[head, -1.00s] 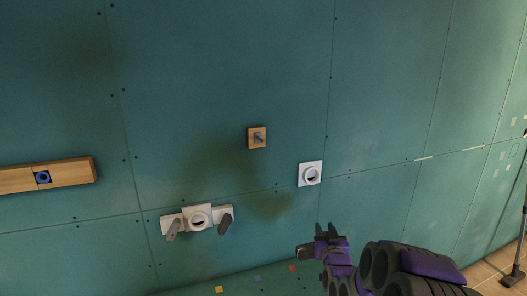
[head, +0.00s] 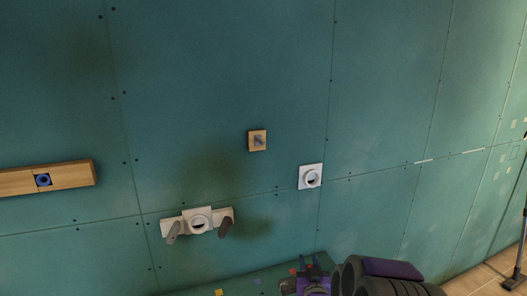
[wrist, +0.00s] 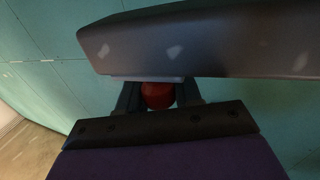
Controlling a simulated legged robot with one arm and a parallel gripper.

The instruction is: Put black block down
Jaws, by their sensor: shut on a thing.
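My gripper (head: 312,268) is low in the head view, above the edge of a green surface at the wall's foot. In the wrist view, my gripper (wrist: 158,94) is shut on a dark block, the black block (wrist: 200,42), which lies crosswise at the fingertips and fills the top of the picture. A red thing (wrist: 157,96) shows between the fingers; I cannot tell what it is. In the head view the black block is too small and too hidden by my gripper to make out clearly.
A yellow block (head: 219,293) and a red block (head: 293,271) lie on the green surface (head: 240,283). The wall carries a wooden bar (head: 70,176), a small wooden mount (head: 257,140), a white socket (head: 310,176) and a white fixture with two levers (head: 198,221).

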